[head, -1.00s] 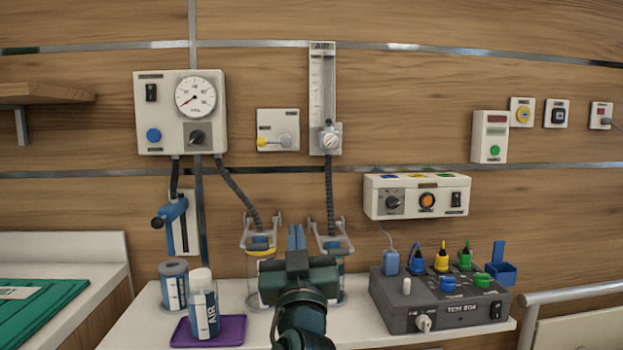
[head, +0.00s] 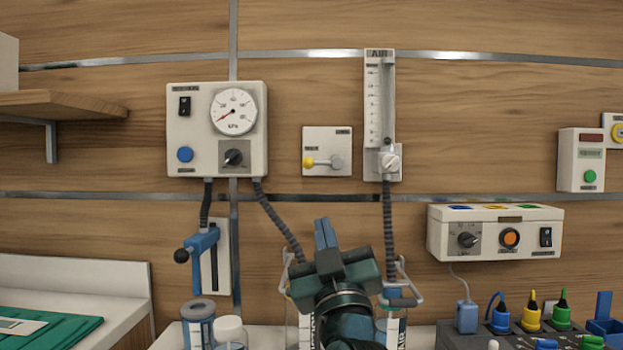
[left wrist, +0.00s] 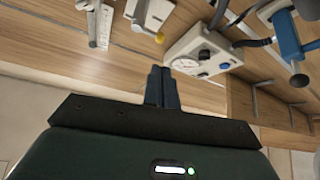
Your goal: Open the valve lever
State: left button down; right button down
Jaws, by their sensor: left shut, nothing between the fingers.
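The valve lever (head: 321,162) is a short pale bar with a yellow knob at its left end and a grey hub at its right. It lies about level on a white wall plate (head: 327,142). In the left wrist view the yellow knob (left wrist: 160,38) shows near the top, beyond my fingers. My left gripper (head: 325,232) is shut and empty, its blue fingers pointing up. In the head view it appears below the plate, apart from the lever. Its fingers also show in the left wrist view (left wrist: 161,88). My right gripper is not in view.
A gauge box (head: 217,158) is left of the valve plate, and an AIR flowmeter (head: 379,112) is close on its right. Hoses hang below both. A blue-handled wall device (head: 203,249) is at lower left. A control box (head: 494,234) is at right. Jars stand below.

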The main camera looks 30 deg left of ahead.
aim_at(310, 167)
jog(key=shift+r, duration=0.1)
